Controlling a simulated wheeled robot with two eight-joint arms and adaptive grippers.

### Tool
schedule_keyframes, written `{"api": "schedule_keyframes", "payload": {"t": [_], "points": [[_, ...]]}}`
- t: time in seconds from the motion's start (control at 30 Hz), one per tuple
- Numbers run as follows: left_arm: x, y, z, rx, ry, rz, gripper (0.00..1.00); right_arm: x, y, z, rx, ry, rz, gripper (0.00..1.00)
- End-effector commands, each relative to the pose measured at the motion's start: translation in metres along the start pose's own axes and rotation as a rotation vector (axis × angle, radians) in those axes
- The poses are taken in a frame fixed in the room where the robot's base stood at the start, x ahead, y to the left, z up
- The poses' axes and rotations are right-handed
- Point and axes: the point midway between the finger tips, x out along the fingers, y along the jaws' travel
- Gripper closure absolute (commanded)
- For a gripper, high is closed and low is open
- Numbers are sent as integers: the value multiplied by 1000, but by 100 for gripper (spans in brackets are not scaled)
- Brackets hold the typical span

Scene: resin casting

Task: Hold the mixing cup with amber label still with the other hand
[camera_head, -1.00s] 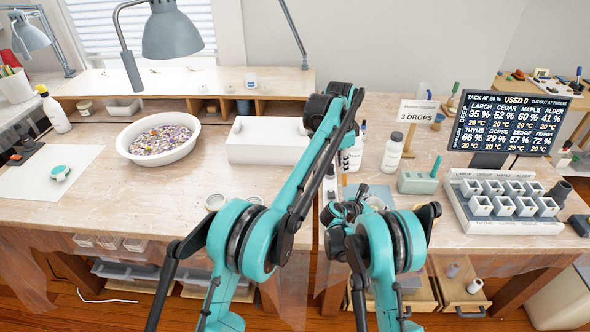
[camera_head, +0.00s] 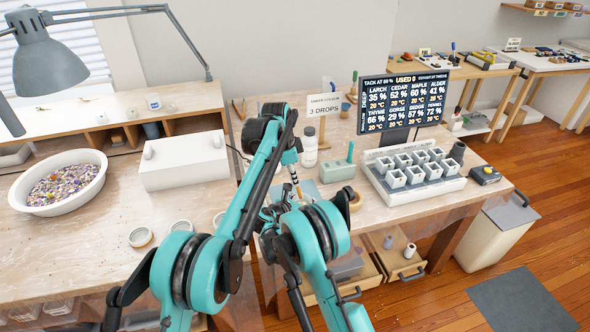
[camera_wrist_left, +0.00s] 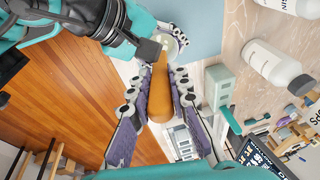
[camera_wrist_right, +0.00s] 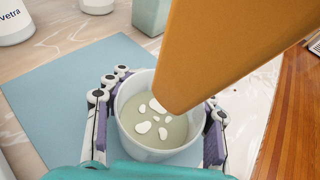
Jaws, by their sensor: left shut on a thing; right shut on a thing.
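The mixing cup (camera_wrist_right: 136,128) is a pale round cup with a greenish-beige mix and several white blobs inside. In the right wrist view it stands between the fingers of my right gripper (camera_wrist_right: 160,102), which is shut on its sides over the blue mat (camera_wrist_right: 50,95). No amber label shows. My left gripper (camera_wrist_left: 160,80) is shut on an orange-brown stirring stick (camera_wrist_left: 160,92). In the right wrist view the stick (camera_wrist_right: 215,50) reaches over the cup's mouth; I cannot tell if it touches the mix. In the head view my arms mostly hide the cup.
A white bottle (camera_head: 309,150) and a green block (camera_head: 338,172) stand behind my grippers. A tray of white moulds (camera_head: 392,192) and a display screen (camera_head: 403,103) are to the right. A white bowl (camera_head: 58,206) and a long white box (camera_head: 185,170) are to the left.

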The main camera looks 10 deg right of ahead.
Motion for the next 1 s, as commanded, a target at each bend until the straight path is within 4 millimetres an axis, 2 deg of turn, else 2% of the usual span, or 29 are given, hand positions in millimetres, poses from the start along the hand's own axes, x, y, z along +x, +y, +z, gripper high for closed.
{"api": "schedule_keyframes", "payload": {"t": [0.6, 1.0], "points": [[56, 2, 2, 0, 0, 0, 100, 0, 0, -1, 1, 2, -1, 88], [68, 2, 3, -1, 0, 0, 100, 0, 0, -1, 1, 2, 0, 88]]}}
